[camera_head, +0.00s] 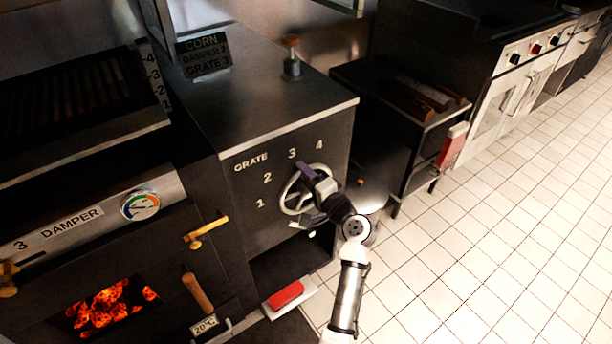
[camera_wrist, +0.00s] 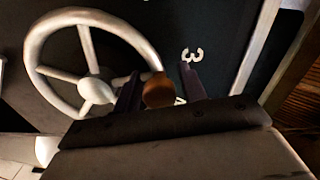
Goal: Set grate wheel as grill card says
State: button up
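The grill card (camera_head: 205,58) reads "CORN, DAMPER 2, GRATE 3". The pale spoked grate wheel (camera_head: 290,203) is on the dark front panel, with numbers 1 to 4 around it. My gripper (camera_head: 308,172) is at the wheel's upper rim, just below the 3. In the wrist view the wheel (camera_wrist: 38,52) has a brown knob (camera_wrist: 158,90) on its rim. The knob lies between the two fingers of my gripper (camera_wrist: 160,88), close to the left one, with a small gap at the right one. The numeral 3 (camera_wrist: 192,55) shows just beyond the right finger.
The damper plate (camera_head: 72,223) and gauge (camera_head: 140,205) are on the left, above glowing coals (camera_head: 108,305). A brass handle (camera_head: 206,232) juts out left of the wheel. A red block (camera_head: 286,294) lies below. A dark cart (camera_head: 410,125) stands right; the tiled floor (camera_head: 480,230) is clear.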

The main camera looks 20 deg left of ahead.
jog(key=shift+o, duration=0.7)
jog(key=shift+s+d, duration=0.2)
jog(key=b+v, duration=0.2)
jog(key=v, duration=1.1)
jog(key=shift+b, duration=0.4)
